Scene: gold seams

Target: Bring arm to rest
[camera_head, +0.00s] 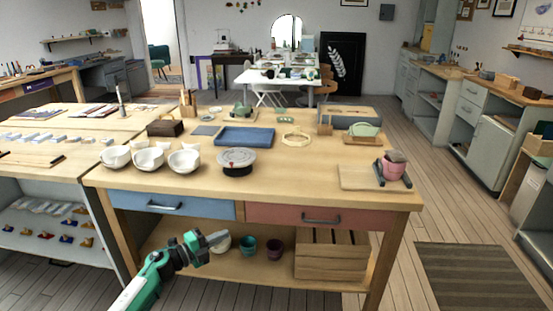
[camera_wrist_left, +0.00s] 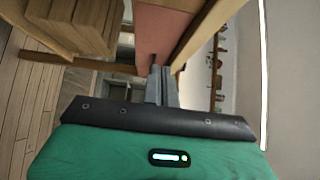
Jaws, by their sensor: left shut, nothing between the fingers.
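My left gripper (camera_head: 216,238) is shut and empty in the head view. It is in front of the workbench (camera_head: 330,188), below the tabletop and near the lower part of the blue drawer (camera_head: 150,203). In the left wrist view the closed fingers (camera_wrist_left: 161,84) point toward the red drawer front (camera_wrist_left: 152,30). I cannot tell whether they touch anything. My right gripper is not in view.
The workbench holds three white bowls (camera_head: 149,160), a grey turntable (camera_head: 237,168), a blue tray (camera_head: 245,137) and a pink cup (camera_head: 392,170). Its lower shelf holds pots (camera_head: 247,246) and a wooden crate (camera_head: 331,258). Floor at the right is open, with a striped mat (camera_head: 480,275).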

